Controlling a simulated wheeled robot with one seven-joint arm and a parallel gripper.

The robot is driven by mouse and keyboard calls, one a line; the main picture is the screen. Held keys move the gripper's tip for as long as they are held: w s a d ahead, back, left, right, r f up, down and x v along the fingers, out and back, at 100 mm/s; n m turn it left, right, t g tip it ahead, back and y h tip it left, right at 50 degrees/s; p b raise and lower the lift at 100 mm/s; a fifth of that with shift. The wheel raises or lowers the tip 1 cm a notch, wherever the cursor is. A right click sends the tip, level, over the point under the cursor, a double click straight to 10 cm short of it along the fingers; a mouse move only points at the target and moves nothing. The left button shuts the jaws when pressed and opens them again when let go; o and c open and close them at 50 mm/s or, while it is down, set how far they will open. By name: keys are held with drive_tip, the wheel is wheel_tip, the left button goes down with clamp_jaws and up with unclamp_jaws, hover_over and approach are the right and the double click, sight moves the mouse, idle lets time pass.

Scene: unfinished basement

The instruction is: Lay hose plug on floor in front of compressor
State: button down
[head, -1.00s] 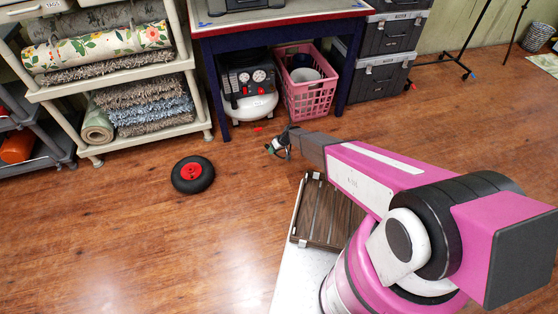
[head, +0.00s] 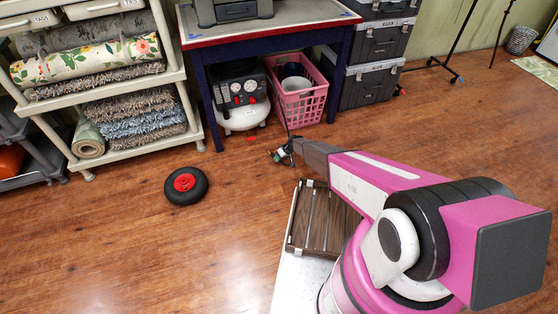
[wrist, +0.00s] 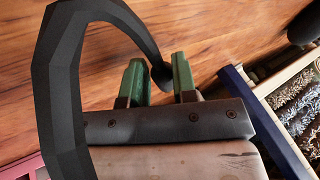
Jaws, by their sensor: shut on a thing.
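My gripper (head: 284,153) reaches out low over the wooden floor, in front of and to the right of the compressor. In the wrist view its green fingers (wrist: 159,80) are shut on the dark rounded end of a thick black curved hose (wrist: 62,85), which I take to be the hose plug. The hose loops up and round to the left of the fingers. The pinched end is partly hidden between the fingers. The compressor (head: 242,116), white below with gauges on top, stands on the floor under the blue-legged table (head: 202,95).
A small red piece (head: 250,139) lies on the floor before the compressor. A black wheel with red hub (head: 186,185) lies nearer, to the left. A pink basket (head: 302,105) stands right of the compressor, then grey cases (head: 372,82). A shelf of rolled rugs (head: 190,110) is left.

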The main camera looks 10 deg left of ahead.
drive_tip(key=shift+f, duration=0.5)
drive_tip(key=shift+f, duration=0.45)
